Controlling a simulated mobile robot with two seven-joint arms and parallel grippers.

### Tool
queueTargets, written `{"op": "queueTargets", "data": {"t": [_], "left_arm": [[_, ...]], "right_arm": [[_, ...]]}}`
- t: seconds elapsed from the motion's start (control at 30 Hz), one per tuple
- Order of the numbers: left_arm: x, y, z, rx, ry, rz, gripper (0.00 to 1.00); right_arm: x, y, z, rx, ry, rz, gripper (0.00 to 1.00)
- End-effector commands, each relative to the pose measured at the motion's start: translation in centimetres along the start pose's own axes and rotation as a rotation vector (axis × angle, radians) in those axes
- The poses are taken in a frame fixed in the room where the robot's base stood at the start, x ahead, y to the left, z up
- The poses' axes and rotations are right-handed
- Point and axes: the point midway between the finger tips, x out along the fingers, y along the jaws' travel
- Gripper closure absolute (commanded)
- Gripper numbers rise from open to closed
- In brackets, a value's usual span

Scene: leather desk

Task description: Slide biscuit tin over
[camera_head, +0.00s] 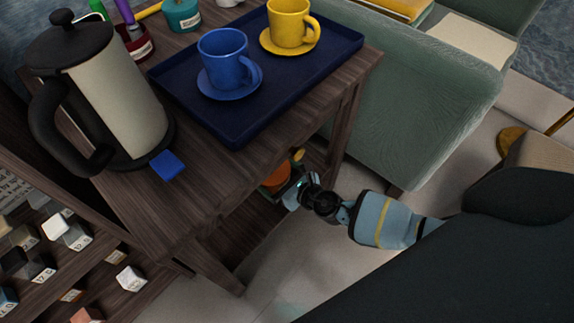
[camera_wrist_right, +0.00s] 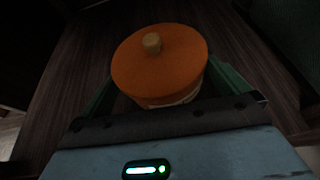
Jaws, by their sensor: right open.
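The biscuit tin (camera_wrist_right: 160,70) is round with an orange lid and a pale knob, and stands upright on a dark wooden surface in the right wrist view. In the head view the tin (camera_head: 274,181) shows partly on the lower shelf, under the table top. My right gripper (camera_head: 292,187) reaches in at the shelf from the right. Its jaws are open, with a green finger on each side of the tin; I cannot tell whether they touch it. The tin's lower part is mostly hidden by the gripper body. My left gripper is not in view.
The wooden table top (camera_head: 170,205) overhangs the shelf (camera_head: 245,235), and a table leg (camera_head: 345,125) stands close by. Above are a blue tray (camera_head: 290,95) with blue and yellow cups and a French press (camera_head: 125,105). A green armchair (camera_head: 420,100) stands behind.

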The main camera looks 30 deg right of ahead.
Motion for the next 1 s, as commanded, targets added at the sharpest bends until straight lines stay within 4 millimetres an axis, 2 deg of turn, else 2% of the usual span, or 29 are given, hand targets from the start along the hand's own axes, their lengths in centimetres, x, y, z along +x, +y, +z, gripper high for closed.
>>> {"op": "queueTargets", "data": {"t": [0.03, 0.2, 0.6, 0.63, 0.87, 1.0], "left_arm": [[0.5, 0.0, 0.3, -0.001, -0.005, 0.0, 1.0], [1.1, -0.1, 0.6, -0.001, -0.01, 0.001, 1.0], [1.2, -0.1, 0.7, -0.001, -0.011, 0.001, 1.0], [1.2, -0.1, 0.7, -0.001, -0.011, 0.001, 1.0], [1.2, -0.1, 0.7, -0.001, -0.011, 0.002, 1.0], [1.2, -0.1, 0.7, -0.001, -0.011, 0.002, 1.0]], "right_arm": [[0.9, 0.0, -0.1, 0.0, 0.0, 0.0, 0.0], [2.4, 0.0, -0.1, 0.0, 0.0, 0.0, 0.0], [3.0, 0.0, 0.1, -0.001, -0.001, 0.0, 0.0], [3.0, 0.0, 0.1, -0.001, -0.001, 0.0, 0.01], [2.9, 0.0, 0.0, 0.0, 0.0, 0.0, 0.31], [2.9, 0.0, 0.0, 0.0, 0.0, 0.0, 0.32]]}}
